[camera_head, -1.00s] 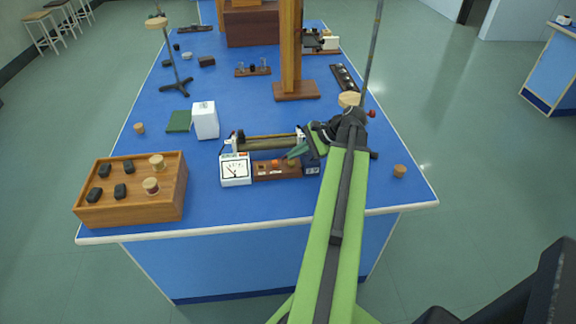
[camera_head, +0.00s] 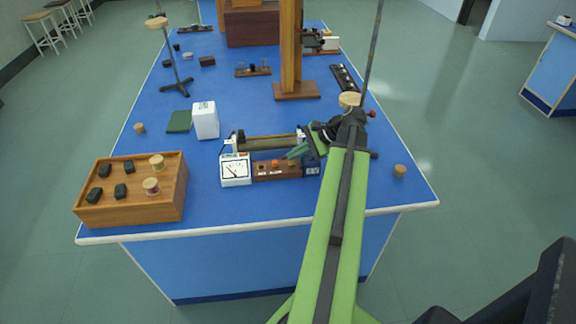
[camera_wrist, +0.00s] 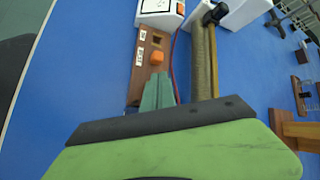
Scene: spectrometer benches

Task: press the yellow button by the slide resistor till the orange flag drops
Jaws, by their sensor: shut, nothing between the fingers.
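A brown wooden panel (camera_head: 264,172) with small controls stands beside the slide resistor (camera_head: 268,143), a long coil on a stand. An orange piece (camera_head: 275,163) sits upright on the panel; it also shows in the wrist view (camera_wrist: 156,57), near a dark opening. A small yellowish button (camera_head: 291,163) shows at the panel's right part, just below my fingertips. My gripper (camera_head: 291,154) is shut and empty, its teal fingers just above or against that button; I cannot tell whether they touch. In the wrist view the fingers hide the button.
A white meter (camera_head: 235,170) stands at the panel's left end and a dark blue-grey block (camera_head: 312,167) at its right. A wooden tray (camera_head: 130,207) with several pieces is at the left. A white box (camera_head: 205,120) stands behind. The table front is clear.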

